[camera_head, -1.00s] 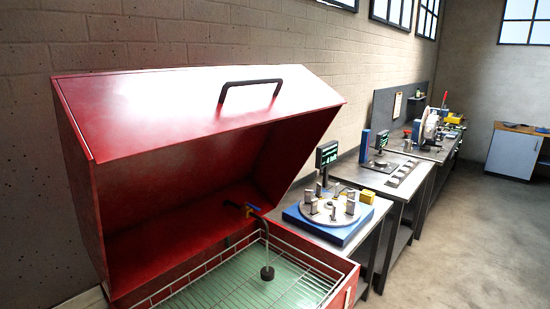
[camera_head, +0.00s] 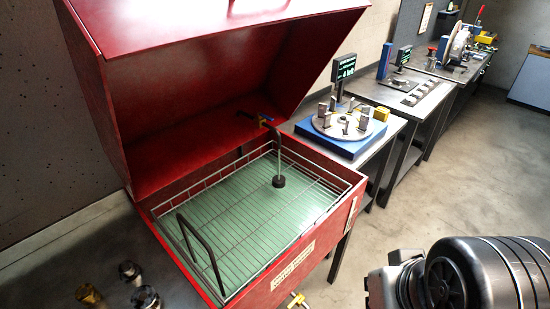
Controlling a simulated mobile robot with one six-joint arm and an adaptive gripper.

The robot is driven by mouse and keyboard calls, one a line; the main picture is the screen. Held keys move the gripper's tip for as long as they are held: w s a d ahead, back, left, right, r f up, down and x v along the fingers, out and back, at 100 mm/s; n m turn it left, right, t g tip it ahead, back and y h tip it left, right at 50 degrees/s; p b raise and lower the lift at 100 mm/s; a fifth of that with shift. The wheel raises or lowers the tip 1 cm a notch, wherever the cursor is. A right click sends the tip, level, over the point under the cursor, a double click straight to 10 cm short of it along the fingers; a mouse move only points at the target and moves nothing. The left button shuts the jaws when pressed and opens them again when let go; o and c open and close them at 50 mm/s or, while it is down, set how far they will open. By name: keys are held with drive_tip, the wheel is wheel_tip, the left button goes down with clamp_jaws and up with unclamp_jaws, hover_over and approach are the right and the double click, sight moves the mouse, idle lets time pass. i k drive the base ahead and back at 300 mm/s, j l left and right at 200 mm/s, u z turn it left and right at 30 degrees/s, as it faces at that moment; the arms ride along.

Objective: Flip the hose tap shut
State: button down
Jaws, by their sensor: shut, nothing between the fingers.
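A small yellow-bodied tap (camera_head: 265,120) with a blue lever (camera_head: 246,115) is at the back right inside the open red parts washer (camera_head: 290,276). The lever points left from the body. A thin grey hose (camera_head: 279,152) runs from the tap down to a dark round end (camera_head: 279,181) over the wire basket. A second small yellow fitting (camera_head: 297,299) shows at the bottom edge, in front of the washer; its lower part is cut off. My gripper is not in view.
The washer's red lid (camera_head: 200,35) stands raised over its back half. A grey basket handle (camera_head: 203,255) sticks up at the front left. Three small metal parts, one brass (camera_head: 88,294), stand at lower left. A blue-based balancing rig (camera_head: 342,138) stands right on a bench.

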sight(260, 115)
drive_tip(key=i+u, duration=0.1)
drive_tip(key=i, duration=0.9)
